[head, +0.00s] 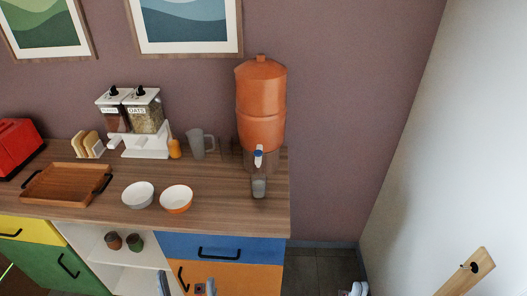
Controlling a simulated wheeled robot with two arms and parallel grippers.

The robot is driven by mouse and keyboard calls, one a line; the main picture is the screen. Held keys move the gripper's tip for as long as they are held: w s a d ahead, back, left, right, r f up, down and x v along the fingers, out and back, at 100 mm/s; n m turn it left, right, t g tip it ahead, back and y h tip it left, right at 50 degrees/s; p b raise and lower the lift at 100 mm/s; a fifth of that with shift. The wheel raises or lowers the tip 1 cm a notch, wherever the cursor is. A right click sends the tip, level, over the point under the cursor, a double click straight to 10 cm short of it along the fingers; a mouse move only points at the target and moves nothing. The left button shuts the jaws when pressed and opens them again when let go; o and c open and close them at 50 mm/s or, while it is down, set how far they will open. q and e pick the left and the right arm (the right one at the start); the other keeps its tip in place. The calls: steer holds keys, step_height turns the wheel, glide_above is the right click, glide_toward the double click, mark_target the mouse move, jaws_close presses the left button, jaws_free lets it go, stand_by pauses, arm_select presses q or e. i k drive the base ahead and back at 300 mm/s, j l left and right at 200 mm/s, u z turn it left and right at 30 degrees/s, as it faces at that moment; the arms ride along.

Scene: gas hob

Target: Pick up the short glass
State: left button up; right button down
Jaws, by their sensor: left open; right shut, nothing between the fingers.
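A short clear glass (259,188) stands upright near the right front of the wooden counter, below the tap of an orange clay water dispenser (261,110). Its lower part looks pale; I cannot tell what is inside. My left gripper (187,285) is at the bottom edge, in front of the cabinets, with its two fingers apart and nothing visible between them. It is apart from the glass, lower and to the left. My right gripper (355,288) shows only in part at the bottom edge, right of the cabinets. It is shut and empty.
The counter between the orange bowl and the glass is clear. A white wall (460,150) is at right.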

mark_target(258, 181)
steer(key=j, duration=0.75)
steer(key=i+j, duration=0.15)
steer(key=j, duration=0.6)
steer(key=z, duration=0.05)
